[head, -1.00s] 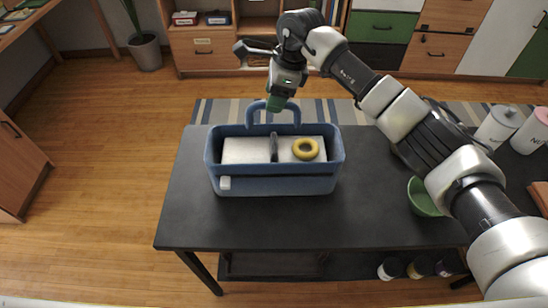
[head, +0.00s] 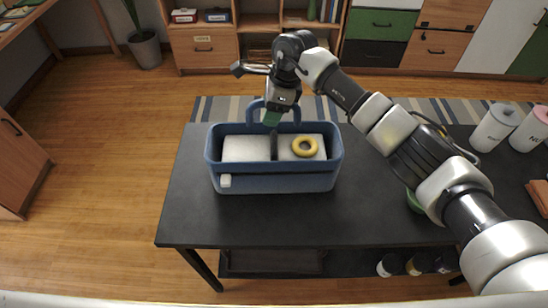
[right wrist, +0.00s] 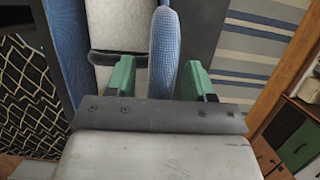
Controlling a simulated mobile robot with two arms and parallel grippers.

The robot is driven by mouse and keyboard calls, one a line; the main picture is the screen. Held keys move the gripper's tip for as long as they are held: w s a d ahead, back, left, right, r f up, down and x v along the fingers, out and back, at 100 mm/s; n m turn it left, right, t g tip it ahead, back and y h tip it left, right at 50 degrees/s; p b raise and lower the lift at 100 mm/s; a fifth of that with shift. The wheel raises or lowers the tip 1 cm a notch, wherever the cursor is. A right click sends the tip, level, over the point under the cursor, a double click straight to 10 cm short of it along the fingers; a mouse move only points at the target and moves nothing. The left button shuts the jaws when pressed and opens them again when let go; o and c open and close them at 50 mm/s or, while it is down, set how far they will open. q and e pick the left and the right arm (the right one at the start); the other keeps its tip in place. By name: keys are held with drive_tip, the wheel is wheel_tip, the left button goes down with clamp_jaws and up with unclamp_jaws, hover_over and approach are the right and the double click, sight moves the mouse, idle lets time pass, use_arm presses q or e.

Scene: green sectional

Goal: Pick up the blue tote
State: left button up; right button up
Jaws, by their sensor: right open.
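The blue tote (head: 270,182) stands upright on the dark table, with its arched handle (head: 257,108) at the back edge. In the head view my right gripper (head: 271,118) is above the tote's back side, over the handle. In the right wrist view the blue handle (right wrist: 164,55) runs between the two green fingers of the right gripper (right wrist: 158,75), which are apart. The handle lies nearer the right finger. Whether either finger touches it I cannot tell. My left gripper is not in view.
A green bowl (head: 414,201) is partly hidden behind my right arm. White canisters (head: 496,127) stand at the table's right. The black table (head: 290,222) is clear in front and left of the tote.

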clamp_jaws()
idle(0.3)
drive_tip(key=shift+r+p, duration=0.35)
drive_tip(key=shift+p, duration=0.1)
drive_tip(key=shift+r+b, duration=0.25)
drive_tip(key=shift+b, duration=0.05)
drive_tip(key=v, duration=0.3)
drive_tip(key=shift+a+r+b, duration=0.15)
drive_tip(key=shift+r+b, duration=0.15)
drive_tip(key=shift+b, duration=0.1)
drive_tip(key=s+d+r+b, duration=0.1)
drive_tip(key=s+d+r, duration=0.5)
drive_tip(key=d, duration=0.3)
drive_tip(key=shift+d+r+b, duration=0.25)
drive_tip(key=shift+r+b, duration=0.1)
drive_tip(key=shift+r, duration=0.05)
drive_tip(key=shift+w+a, duration=0.15)
